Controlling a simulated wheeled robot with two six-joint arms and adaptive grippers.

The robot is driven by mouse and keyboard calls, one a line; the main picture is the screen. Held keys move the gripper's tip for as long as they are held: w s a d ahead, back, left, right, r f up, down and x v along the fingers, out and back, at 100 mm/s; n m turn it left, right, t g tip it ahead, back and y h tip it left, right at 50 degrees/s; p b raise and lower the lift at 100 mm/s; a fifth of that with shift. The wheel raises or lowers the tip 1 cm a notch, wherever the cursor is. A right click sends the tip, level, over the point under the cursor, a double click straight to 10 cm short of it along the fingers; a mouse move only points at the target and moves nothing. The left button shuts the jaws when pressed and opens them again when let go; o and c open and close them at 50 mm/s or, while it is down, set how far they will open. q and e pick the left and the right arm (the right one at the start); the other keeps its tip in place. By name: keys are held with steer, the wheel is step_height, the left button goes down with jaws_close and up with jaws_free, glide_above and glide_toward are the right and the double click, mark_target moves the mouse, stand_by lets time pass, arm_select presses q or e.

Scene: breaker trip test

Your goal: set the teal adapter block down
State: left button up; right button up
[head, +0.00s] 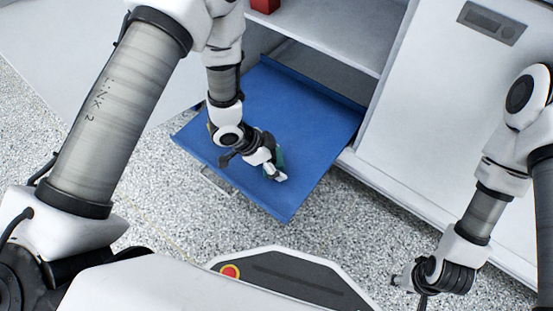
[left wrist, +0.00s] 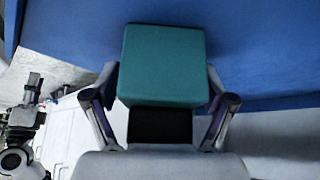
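The teal adapter block (left wrist: 162,62) sits between the fingers of my left gripper (left wrist: 160,95), which appear to press on its two sides. In the head view my left gripper (head: 272,168) is over the blue pull-out shelf (head: 305,105), and only a small part of the teal block (head: 280,156) shows beside the fingers. I cannot tell whether the block touches the blue surface. My right gripper (head: 410,288) is at the lower right, away from the shelf; its fingers look apart and empty.
A white cabinet (head: 385,125) stands behind and right of the blue shelf. A red object (head: 265,5) sits on an upper white shelf. The blue surface is mostly clear around my left gripper. Speckled floor (head: 340,215) shows in front.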

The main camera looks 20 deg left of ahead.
arm_select(q)
steer(key=p+v, duration=0.4)
steer(key=v, duration=0.3)
steer(key=shift+r, duration=0.35)
steer(key=shift+s, duration=0.1)
